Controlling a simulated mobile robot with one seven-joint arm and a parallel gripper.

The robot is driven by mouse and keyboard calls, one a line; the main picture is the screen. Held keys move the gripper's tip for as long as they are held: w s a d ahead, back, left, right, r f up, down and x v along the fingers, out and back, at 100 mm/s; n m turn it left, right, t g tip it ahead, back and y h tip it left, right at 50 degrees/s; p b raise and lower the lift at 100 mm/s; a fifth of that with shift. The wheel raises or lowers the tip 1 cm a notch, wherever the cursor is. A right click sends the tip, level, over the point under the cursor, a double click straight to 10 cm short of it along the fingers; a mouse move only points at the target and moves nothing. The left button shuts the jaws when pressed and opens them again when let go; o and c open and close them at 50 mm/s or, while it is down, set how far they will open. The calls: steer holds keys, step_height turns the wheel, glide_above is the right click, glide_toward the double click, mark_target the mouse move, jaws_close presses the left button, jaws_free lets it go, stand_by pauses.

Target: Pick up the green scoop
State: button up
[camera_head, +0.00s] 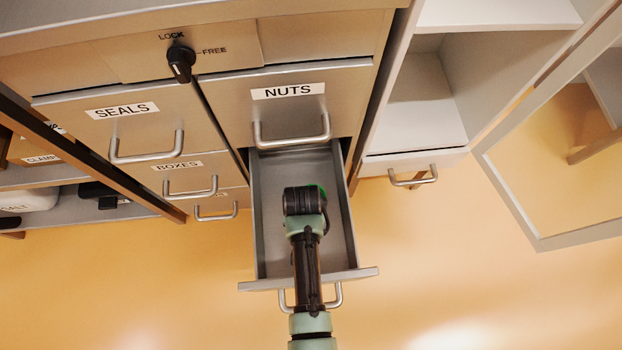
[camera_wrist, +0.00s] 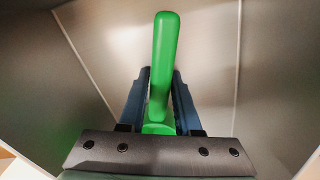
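The green scoop (camera_wrist: 163,65) shows in the wrist view, with its long handle standing out between the two blue fingers of my gripper (camera_wrist: 161,85). The fingers lie close along both sides of the scoop. I cannot tell whether they press on it or only stand around it. In the head view, my gripper points down into the open drawer under the NUTS label. Only a small green edge of the scoop (camera_head: 322,190) shows there beside my wrist, which hides the rest.
The open drawer (camera_head: 346,222) has grey walls close around my wrist, and its front panel lies under my arm. Closed drawers labelled SEALS (camera_head: 120,135) and BOXES (camera_head: 180,178) are at the left. An open glass-panelled door (camera_head: 510,195) stands at the right.

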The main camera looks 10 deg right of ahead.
jaws_close()
